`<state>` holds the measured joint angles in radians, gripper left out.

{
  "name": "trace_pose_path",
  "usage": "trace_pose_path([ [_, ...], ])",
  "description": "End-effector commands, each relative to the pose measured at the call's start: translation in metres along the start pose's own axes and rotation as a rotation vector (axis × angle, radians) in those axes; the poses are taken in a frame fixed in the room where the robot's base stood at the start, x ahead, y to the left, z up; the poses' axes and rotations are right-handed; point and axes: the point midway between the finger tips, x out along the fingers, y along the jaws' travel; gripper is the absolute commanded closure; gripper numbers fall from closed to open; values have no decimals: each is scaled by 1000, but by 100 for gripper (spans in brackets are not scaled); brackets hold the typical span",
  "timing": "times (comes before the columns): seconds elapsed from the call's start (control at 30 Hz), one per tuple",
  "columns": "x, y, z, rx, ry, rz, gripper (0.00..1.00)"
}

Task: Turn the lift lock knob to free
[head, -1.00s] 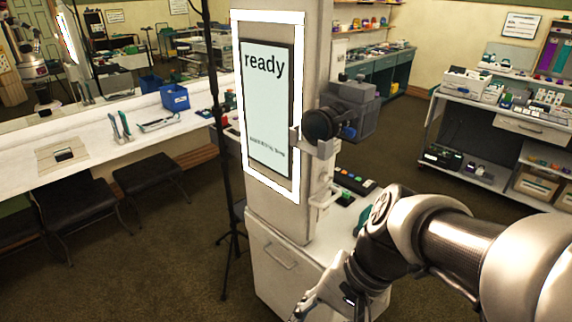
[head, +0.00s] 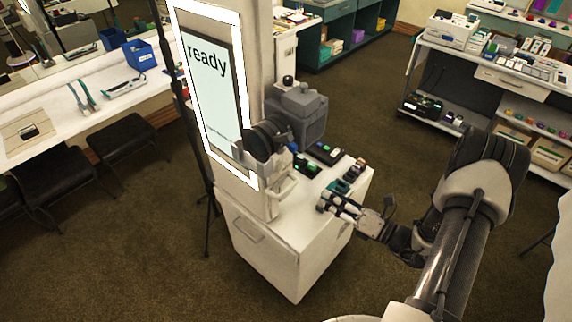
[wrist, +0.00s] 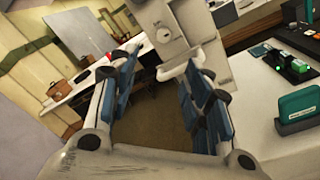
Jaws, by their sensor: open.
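The booth column (head: 254,60) carries a lit screen (head: 208,85) reading "ready" and a dark camera (head: 298,112). In the wrist view, a pale plate on the column (wrist: 188,22) bears a small round fitting (wrist: 164,36), which may be the lift lock knob; its marking is too small to read. A white handle (wrist: 187,68) sits just below it, also visible in the head view (head: 284,186). My gripper (head: 338,207) is open and empty, right of the column above the white cabinet top. In the wrist view its open fingers (wrist: 160,65) point toward the column and handle, apart from them.
The white cabinet (head: 268,250) stands under the column. A black stand (head: 184,100) rises left of the column. Open carpet lies around.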

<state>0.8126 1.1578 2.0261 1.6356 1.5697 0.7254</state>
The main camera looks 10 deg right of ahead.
Motion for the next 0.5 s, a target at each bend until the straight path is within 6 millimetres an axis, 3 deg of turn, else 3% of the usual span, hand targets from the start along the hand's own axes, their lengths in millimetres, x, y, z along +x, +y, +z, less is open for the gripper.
trace_pose_path([
  [0.17,9,-5,0,20,-20,-12,55],
  [0.5,79,-5,0,17,-13,-8,55],
])
